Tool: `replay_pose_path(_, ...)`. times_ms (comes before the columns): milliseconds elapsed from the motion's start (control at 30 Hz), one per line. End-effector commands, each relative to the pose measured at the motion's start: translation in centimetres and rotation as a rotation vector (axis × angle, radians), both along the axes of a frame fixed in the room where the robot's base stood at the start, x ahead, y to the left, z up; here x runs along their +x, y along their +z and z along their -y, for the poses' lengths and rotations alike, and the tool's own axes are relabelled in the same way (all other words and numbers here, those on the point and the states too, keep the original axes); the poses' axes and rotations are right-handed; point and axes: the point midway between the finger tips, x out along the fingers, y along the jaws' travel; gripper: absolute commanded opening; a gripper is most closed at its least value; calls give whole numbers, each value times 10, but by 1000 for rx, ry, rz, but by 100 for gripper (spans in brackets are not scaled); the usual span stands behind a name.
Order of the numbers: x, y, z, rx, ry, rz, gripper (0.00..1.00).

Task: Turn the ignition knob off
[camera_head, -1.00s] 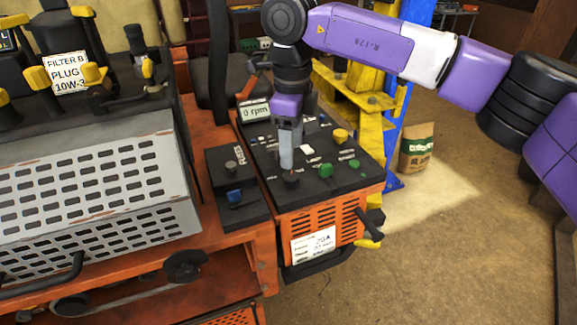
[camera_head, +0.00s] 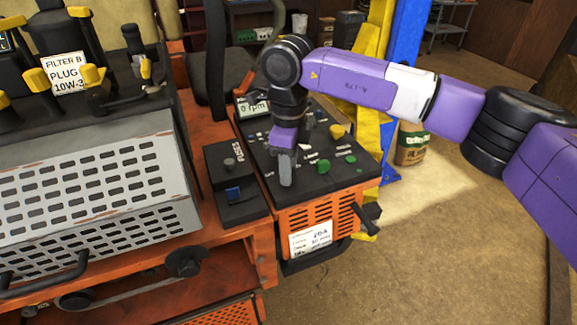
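The black control panel (camera_head: 312,184) sits on the orange mower body, with a display (camera_head: 255,108) that seems to read 0 rpm at its far left corner. My gripper (camera_head: 286,181) points down at the panel's near left part, its fingers at the spot where a dark round knob showed earlier. That knob, possibly the ignition knob, is now hidden behind the fingers. I cannot tell whether the fingers touch it or are closed around it. A green knob (camera_head: 323,166) is just right of the fingers, and a yellow knob (camera_head: 337,131) is farther back.
A black handle (camera_head: 364,219) sticks out at the panel's right front. A blue and yellow lift post (camera_head: 404,60) stands behind my arm. The floor at right is mostly clear.

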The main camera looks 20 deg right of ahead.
Motion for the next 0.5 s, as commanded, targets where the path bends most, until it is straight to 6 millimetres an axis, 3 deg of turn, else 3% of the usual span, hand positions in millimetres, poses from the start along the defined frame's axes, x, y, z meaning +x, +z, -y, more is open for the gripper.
replay_pose_path(33, 0, 0, 0, 0, 0, 0, 14)
replay_pose_path(100, 0, 0, 0, -1, 0, 1, 0)
replay_pose_path(500, 1, -1, 0, -1, 68, 2, 0)
